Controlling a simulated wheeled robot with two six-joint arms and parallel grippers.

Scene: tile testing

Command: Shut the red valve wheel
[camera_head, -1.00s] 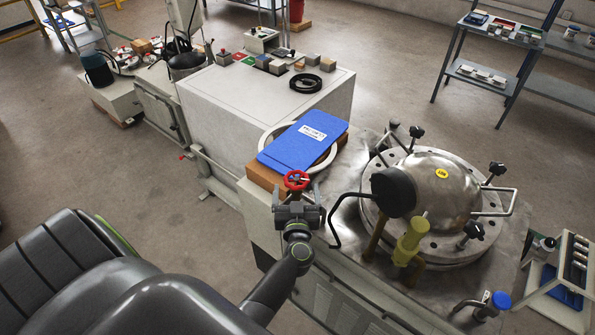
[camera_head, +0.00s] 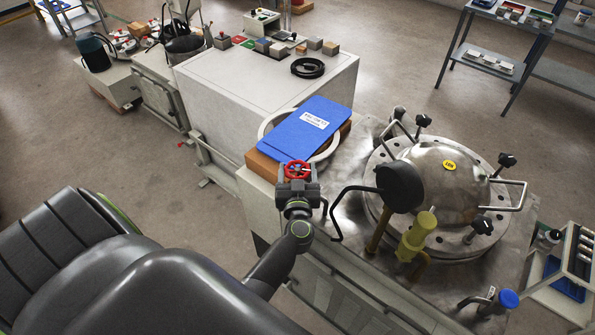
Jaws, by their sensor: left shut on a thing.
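The red valve wheel (camera_head: 298,170) is a small spoked handwheel at the front edge of the machine, just below the blue folder. My left gripper (camera_head: 297,182) is at the wheel, coming from the near side, and is shut on it. The gripper body hides the lower part of the wheel and its stem. My right gripper does not show.
A blue folder (camera_head: 303,128) lies on a brown block (camera_head: 262,165) right behind the wheel. A steel domed vessel (camera_head: 440,180) with clamps, a bent black handle and a yellow-green cylinder (camera_head: 417,232) stands close on the right. A white cabinet (camera_head: 235,100) stands behind.

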